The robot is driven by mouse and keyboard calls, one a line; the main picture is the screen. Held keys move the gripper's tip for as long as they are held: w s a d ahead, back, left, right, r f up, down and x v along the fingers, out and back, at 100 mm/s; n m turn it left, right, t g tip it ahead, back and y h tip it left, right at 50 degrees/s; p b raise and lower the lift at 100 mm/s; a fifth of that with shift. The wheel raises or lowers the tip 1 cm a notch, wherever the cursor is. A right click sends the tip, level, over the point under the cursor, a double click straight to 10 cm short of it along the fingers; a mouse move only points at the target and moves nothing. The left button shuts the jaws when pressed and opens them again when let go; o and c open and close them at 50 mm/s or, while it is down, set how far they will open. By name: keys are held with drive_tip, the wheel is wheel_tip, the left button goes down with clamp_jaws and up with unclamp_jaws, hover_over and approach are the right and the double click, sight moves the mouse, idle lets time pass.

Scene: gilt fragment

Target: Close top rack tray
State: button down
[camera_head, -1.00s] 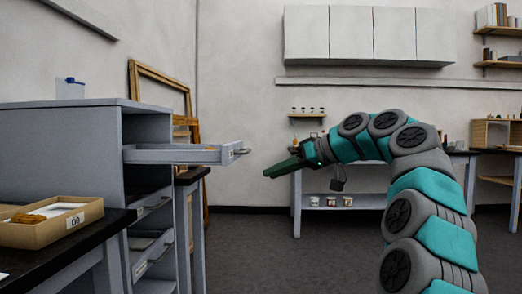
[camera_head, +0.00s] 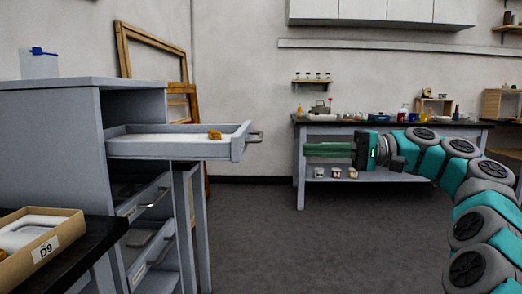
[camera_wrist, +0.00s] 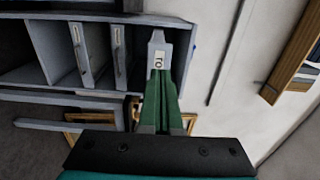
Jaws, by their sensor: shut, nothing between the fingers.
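The grey rack (camera_head: 48,135) stands at the left, and its top tray (camera_head: 238,149) is pulled out to the right. A small gold fragment (camera_head: 214,134) lies on the tray's pale floor. The tray's front handle (camera_head: 254,137) faces my gripper. My gripper (camera_head: 306,149) has shut green fingers, points left at about the tray's height in the picture, and is apart from the handle. In the wrist view, the fingertips (camera_wrist: 160,76) point toward the labelled tray front (camera_wrist: 157,54). The fingers hide part of that front there, so the gap is hard to judge.
Lower trays with handles (camera_head: 155,198) sit in the rack below. A cardboard box (camera_head: 70,243) labelled D9 is on the black bench at front left. A wooden frame (camera_head: 121,50) leans on the wall. A workbench (camera_head: 301,180) stands behind my gripper. Open floor (camera_head: 270,240) lies between.

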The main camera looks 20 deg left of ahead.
sight(121, 156)
drive_tip(key=b+x, duration=0.3)
drive_tip(key=x, duration=0.9)
drive_tip(key=shift+a, duration=0.4)
drive_tip(key=shift+a, duration=0.1)
drive_tip(key=p+x, duration=0.6)
drive_tip(key=x, duration=2.2)
drive_tip(key=shift+w+r, duration=0.1)
drive_tip(key=shift+a+r, duration=0.1)
drive_tip(key=shift+a, duration=0.6)
drive_tip(key=shift+s, duration=0.25)
